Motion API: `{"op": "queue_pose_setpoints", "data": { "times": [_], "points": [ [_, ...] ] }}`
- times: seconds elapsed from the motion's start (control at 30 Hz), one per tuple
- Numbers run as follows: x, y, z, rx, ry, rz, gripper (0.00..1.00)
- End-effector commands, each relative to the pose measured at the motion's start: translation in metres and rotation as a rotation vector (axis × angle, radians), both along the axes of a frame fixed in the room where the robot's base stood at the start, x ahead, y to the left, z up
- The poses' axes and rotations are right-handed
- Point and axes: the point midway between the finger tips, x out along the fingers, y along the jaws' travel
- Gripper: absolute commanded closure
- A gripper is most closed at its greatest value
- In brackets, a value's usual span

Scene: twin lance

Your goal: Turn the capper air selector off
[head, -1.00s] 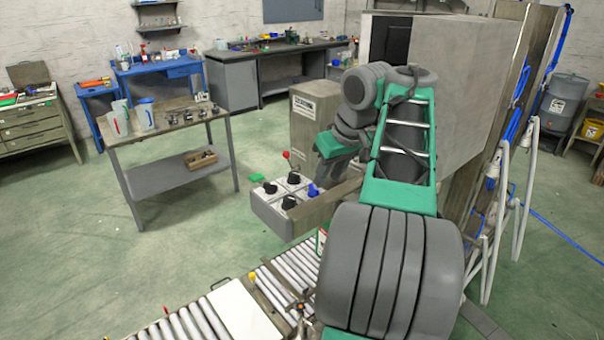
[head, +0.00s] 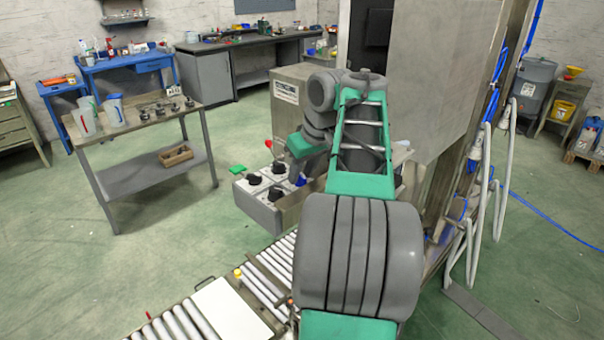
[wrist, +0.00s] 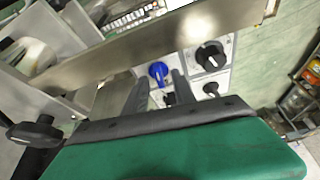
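A grey control box (head: 257,208) stands beside the roller conveyor, with several black knobs (head: 254,180), a blue knob (head: 299,182) and a red-tipped lever (head: 268,144). I cannot read any label saying which is the capper air selector. My gripper (wrist: 160,78) is open and empty, its two dark fingers apart. In the wrist view the blue knob (wrist: 158,72) shows between and beyond the fingertips; contact cannot be told. A large black knob (wrist: 210,55) lies right of the fingers. In the head view my arm hides the fingers.
The roller conveyor (head: 180,325) with a white board (head: 232,310) runs in front of the box. A tall grey cabinet (head: 435,80) stands right of my arm.

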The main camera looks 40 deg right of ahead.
Motion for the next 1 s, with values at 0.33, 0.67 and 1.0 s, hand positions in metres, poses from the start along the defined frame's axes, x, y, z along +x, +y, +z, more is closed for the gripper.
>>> {"op": "queue_pose_setpoints", "data": {
  "times": [0.33,0.67,1.0],
  "points": [
    [-0.0007,-0.0003,0.0000,0.001,0.001,-0.002,0.93],
    [-0.0007,-0.0002,0.0000,0.000,0.001,-0.001,1.00],
    [0.0002,0.0019,-0.0061,0.000,0.002,-0.090,1.00]
  ]
}}
